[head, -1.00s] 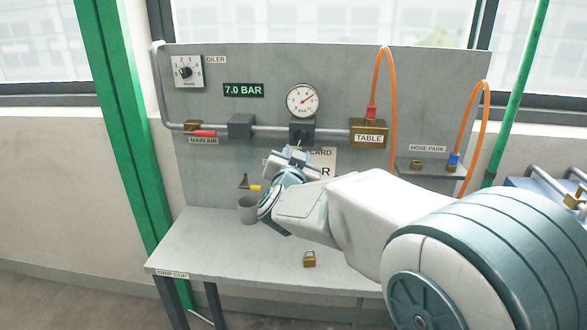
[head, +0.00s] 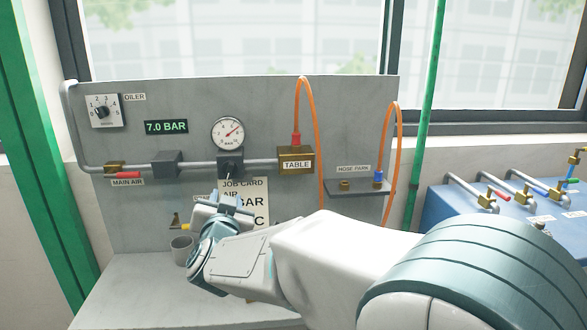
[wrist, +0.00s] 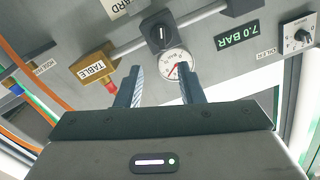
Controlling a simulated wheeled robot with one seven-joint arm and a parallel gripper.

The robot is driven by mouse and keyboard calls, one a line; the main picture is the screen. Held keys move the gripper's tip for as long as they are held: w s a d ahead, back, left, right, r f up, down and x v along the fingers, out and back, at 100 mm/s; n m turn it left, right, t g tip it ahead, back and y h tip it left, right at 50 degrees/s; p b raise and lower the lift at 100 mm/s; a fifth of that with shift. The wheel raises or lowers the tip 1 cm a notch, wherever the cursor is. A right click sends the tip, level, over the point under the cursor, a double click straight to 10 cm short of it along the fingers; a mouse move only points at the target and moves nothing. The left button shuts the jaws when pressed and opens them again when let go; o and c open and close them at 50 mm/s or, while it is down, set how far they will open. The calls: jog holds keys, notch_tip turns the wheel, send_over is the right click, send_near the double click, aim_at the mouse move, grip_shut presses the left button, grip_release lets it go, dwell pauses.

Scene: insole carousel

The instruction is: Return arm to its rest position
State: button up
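My gripper (head: 226,200) is raised in front of the grey panel, left of the job card (head: 240,188) and below the pressure gauge (head: 228,133) in the head view. My arm reaches in from the lower right and hides part of the card and bench. In the wrist view the two fingers of my gripper (wrist: 160,88) stand apart with nothing between them. The gauge (wrist: 176,65) and the black regulator knob (wrist: 160,35) show beyond the fingertips.
A grey cup (head: 181,250) stands on the bench (head: 130,290) left of my gripper. Orange hoses (head: 318,130) run from the TABLE block (head: 295,161) and the hose park shelf (head: 345,187). A blue unit with valves (head: 460,218) stands at the right.

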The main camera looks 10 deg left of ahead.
jog(key=s+d+f+n+g+p, duration=0.1)
jog(key=s+d+f+g, duration=0.15)
jog(key=d, duration=0.65)
jog(key=s+d+f+n+g+p, duration=0.15)
jog(key=d+g, duration=0.25)
jog(key=d, duration=0.4)
jog(key=s+d+f+m+g+h+p, duration=0.1)
jog(key=s+d+f+g+h, duration=0.1)
jog(key=s+d, duration=0.7)
jog(key=s+d+f+g+h+p, duration=0.1)
jog(key=s+d+f+g, duration=0.4)
jog(key=s+d, duration=0.5)
jog(key=shift+d+m+g+h, duration=0.2)
jog(key=shift+m+g+h, duration=0.2)
jog(key=shift+h, duration=0.4)
dwell(0.3)
